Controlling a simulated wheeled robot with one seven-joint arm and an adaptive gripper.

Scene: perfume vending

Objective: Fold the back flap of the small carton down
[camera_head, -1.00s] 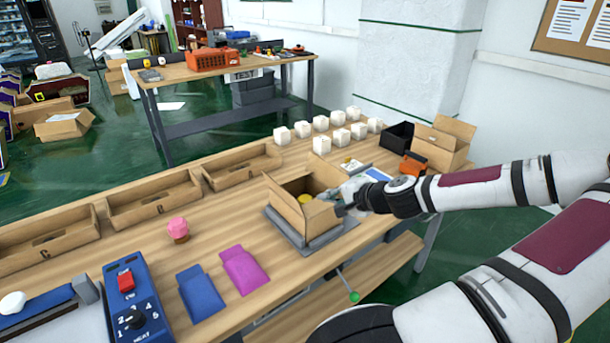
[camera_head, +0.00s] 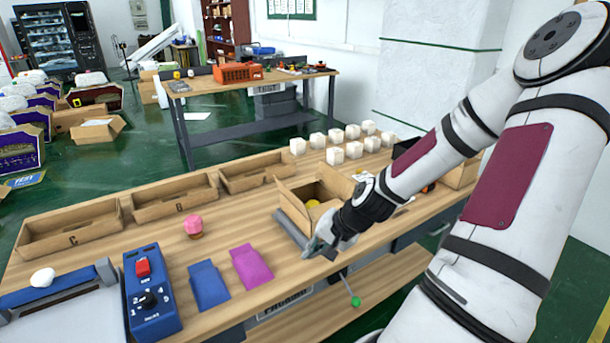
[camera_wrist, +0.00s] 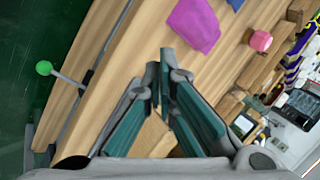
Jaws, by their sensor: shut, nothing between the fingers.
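The small open carton (camera_head: 322,187) stands on a grey plate (camera_head: 291,228) on the workbench, with a yellow item (camera_head: 313,203) inside. Its left flap stands up and leans outward. My arm covers the carton's near right side, so the flaps there are hidden. My gripper (camera_head: 316,246) is at the carton's near side, close to the bench's front edge. In the wrist view my gripper (camera_wrist: 160,75) is shut and empty, with the fingertips together. A bit of brown cardboard (camera_wrist: 153,137) shows between the finger links; I cannot tell which part it is.
A pink and a blue pouch (camera_head: 250,265) (camera_head: 208,284) lie left of the carton. A pink-topped jar (camera_head: 193,226) stands behind them. Cardboard trays (camera_head: 175,198) and several white cubes (camera_head: 336,155) line the back. A green-knobbed lever (camera_head: 355,301) juts from the front edge.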

